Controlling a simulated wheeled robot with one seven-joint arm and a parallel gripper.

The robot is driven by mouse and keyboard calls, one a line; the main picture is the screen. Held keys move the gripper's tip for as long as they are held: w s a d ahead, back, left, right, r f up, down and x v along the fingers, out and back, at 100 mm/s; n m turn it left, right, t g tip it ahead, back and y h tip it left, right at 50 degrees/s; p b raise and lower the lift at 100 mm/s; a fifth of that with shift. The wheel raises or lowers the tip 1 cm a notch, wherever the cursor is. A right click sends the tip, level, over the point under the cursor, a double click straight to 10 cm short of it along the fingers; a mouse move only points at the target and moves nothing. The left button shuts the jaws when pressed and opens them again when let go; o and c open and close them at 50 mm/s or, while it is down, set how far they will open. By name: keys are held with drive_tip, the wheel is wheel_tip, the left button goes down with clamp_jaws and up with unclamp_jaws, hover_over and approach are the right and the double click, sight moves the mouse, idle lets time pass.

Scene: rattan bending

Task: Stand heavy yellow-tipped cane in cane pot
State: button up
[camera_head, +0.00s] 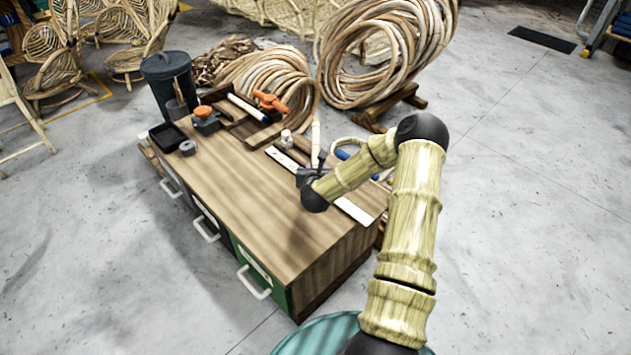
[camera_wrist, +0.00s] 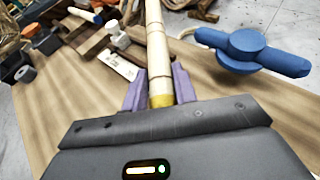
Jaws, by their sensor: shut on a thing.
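My gripper (camera_head: 314,170) is above the workbench, near its right side. It is shut on a pale cane (camera_head: 316,138), which stands roughly upright from the jaws in the head view. In the wrist view, the cane (camera_wrist: 156,45) runs up between the two purple fingers (camera_wrist: 160,92), with its yellow end (camera_wrist: 161,100) at the jaws. Its far end is cut off in the wrist view.
The wooden bench top (camera_head: 245,195) is clear at front left. A blue clamp (camera_wrist: 250,50) is right of the cane. Rattan coils (camera_head: 385,50) stand behind.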

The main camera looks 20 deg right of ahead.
drive_tip(key=shift+f, duration=0.35)
drive_tip(key=shift+f+b, duration=1)
drive_tip(key=shift+f, duration=1.5)
drive_tip(key=shift+f+b, duration=0.3)
drive_tip(key=shift+f, duration=0.1)
drive_tip(key=o, duration=1)
drive_tip(key=shift+o, duration=0.2)
drive_tip(key=shift+r+p, duration=0.4)
drive_tip(key=shift+r, duration=0.15)
drive_tip(key=p+v, duration=0.3)
drive_tip(key=v, duration=0.9)
